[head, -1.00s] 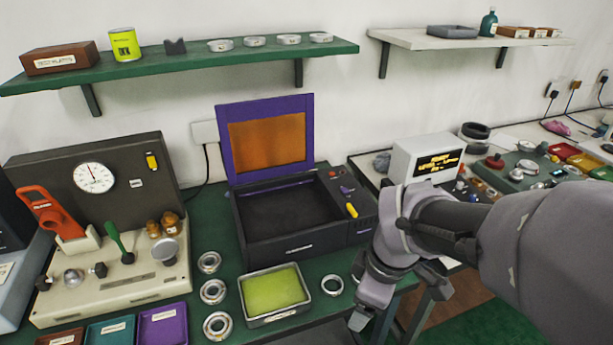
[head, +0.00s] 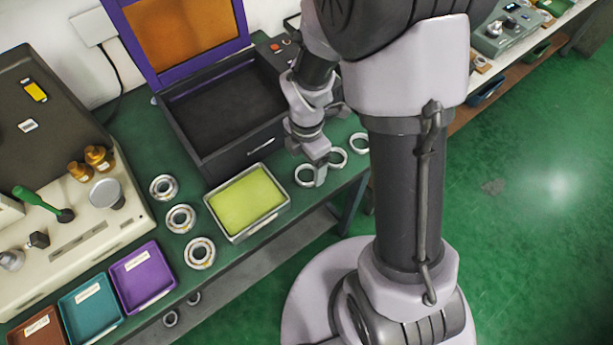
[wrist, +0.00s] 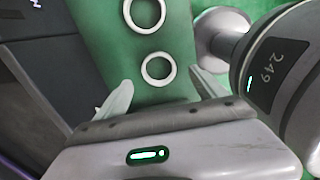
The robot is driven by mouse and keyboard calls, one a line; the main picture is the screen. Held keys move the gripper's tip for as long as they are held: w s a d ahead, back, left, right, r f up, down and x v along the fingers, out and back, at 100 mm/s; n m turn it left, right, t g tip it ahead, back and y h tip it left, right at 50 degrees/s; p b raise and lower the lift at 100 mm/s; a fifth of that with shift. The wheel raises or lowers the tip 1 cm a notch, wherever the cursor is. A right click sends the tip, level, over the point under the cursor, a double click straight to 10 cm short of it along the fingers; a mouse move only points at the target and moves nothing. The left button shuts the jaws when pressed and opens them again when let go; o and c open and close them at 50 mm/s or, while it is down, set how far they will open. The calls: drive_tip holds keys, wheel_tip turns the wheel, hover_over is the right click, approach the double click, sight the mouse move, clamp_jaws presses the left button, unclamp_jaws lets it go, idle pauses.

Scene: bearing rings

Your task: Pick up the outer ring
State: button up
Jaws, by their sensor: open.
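Plain pale metal rings lie on the green bench right of the yellow-green tray in the head view: one nearest the tray (head: 297,174), a second (head: 337,165) and a third (head: 361,150) farther right. I cannot tell which is the outer ring. My gripper (head: 318,176) hangs over the nearest ring and hides part of it. In the wrist view my gripper (wrist: 160,80) is open and empty, its fingers either side of one ring (wrist: 144,70). Another ring (wrist: 147,32) lies beyond it. I cannot tell the gripper's height above the bench.
The tray with a yellow-green surface (head: 247,203) stands left of the rings. Behind it is an open black box (head: 225,105) with a purple-framed lid. Several thicker bearing rings (head: 180,218) lie left of the tray. The bench's front edge is close to the rings.

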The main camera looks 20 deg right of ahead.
sight(306, 174)
wheel_tip(306, 174, down, 5)
drive_tip(key=shift+w+r+b, duration=0.15)
drive_tip(key=shift+b, duration=1.05)
drive_tip(key=shift+r, duration=0.2)
drive_tip(key=shift+c, duration=0.2)
drive_tip(key=c, duration=1.5)
